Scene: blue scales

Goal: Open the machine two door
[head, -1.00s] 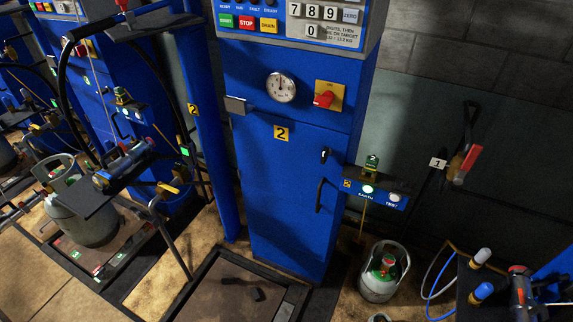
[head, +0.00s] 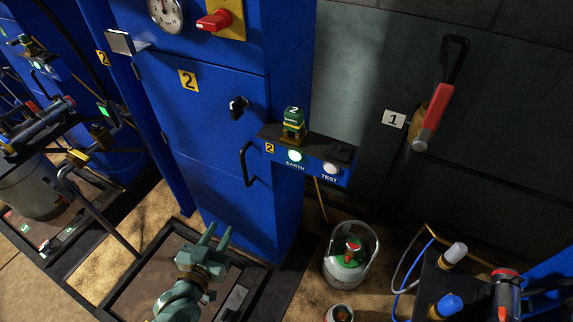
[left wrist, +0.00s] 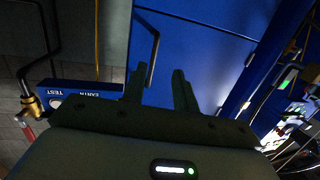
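My right gripper is not in view.
A shelf (head: 335,171) with EARTH and TEST lamps juts out right of the door. A grey gas cylinder (head: 350,262) stands on the floor. A dark-framed platform (head: 128,268) lies under my left gripper. A red-handled lever (head: 432,115) is on the back wall.

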